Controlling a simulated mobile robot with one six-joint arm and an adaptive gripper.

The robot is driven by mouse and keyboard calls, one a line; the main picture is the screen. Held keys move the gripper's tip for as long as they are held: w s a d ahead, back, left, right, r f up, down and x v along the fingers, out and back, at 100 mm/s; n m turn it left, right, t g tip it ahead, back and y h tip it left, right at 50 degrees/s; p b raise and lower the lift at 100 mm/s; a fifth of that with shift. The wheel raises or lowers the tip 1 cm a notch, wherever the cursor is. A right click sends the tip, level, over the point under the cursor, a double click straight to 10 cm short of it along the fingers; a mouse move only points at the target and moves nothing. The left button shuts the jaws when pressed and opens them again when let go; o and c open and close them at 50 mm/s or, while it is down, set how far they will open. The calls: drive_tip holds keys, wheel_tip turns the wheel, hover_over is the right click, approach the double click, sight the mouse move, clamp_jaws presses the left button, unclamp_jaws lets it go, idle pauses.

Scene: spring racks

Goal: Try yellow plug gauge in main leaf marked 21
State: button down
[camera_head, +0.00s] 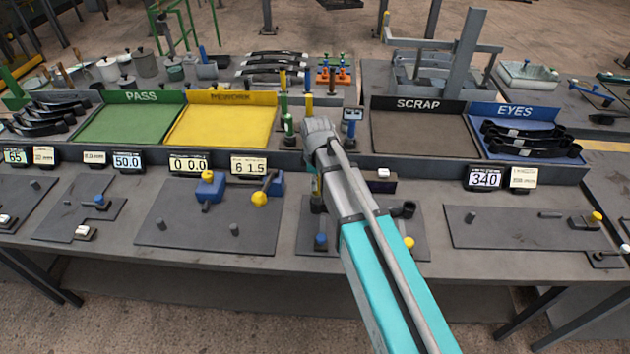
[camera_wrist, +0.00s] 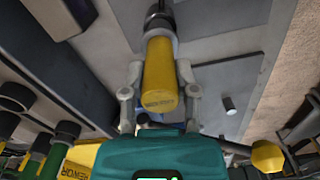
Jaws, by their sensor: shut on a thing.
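My gripper (camera_wrist: 160,100) is shut on the yellow plug gauge (camera_wrist: 160,75), with one finger on each side of its handle. The gauge's dark end points away from the wrist camera. In the camera_head view the gauge (camera_head: 316,186) hangs under the wrist, partly hidden by my arm, over a dark fixture plate (camera_head: 300,225). I cannot tell whether its dark end touches anything. Black leaves with eyes (camera_head: 525,150) lie in the blue EYES tray (camera_head: 515,111). Other black leaves (camera_head: 270,68) lie at the back and at the far left. No mark 21 is readable.
The green PASS tray (camera_head: 130,122), yellow REWORK tray (camera_head: 220,125) and dark SCRAP tray (camera_head: 420,133) are empty. Upright gauges (camera_head: 288,125) stand behind my wrist. Fixture plates with knobs (camera_head: 259,199) and small displays (camera_head: 485,178) line the bench.

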drive_tip(key=shift+r, duration=0.3)
drive_tip(key=shift+r+p, duration=0.35)
drive_tip(key=shift+p, duration=0.2)
drive_tip(key=shift+r+p, duration=0.95)
drive_tip(key=shift+p, duration=0.05)
drive_tip(key=shift+r+p, duration=1.85)
drive_tip(key=shift+r, duration=0.05)
drive_tip(key=shift+f, duration=0.1)
